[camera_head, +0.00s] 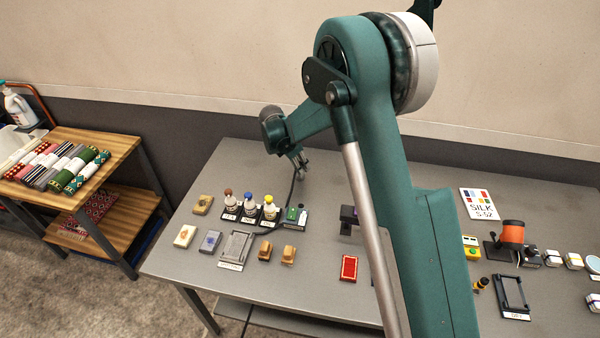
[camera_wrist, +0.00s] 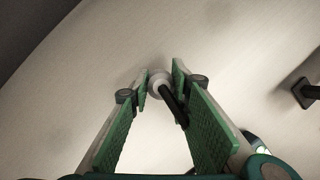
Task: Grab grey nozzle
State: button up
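The nozzle shows in the wrist view as a pale grey round end (camera_wrist: 158,83) with a dark stem slanting down to the right. It lies between the green-padded fingertips of my gripper (camera_wrist: 160,88). The stem passes in front of the right pad. The pads are very close to the round end, but I cannot tell whether they press on it. In the head view my gripper (camera_head: 303,174) is small, over the back of the grey table. A dark hose (camera_head: 292,192) runs from it down towards the bottle tray. The nozzle is too small to make out there.
Bottles (camera_head: 249,203) stand in a black tray on the grey table (camera_head: 185,268), with sponges and blocks around. A red block (camera_head: 348,268) and an orange device (camera_head: 511,233) are further right. A wooden cart (camera_head: 95,148) with rolled rugs stands left. My arm hides the table's middle.

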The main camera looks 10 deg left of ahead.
dwell(0.4)
jog(key=shift+r, duration=4.95)
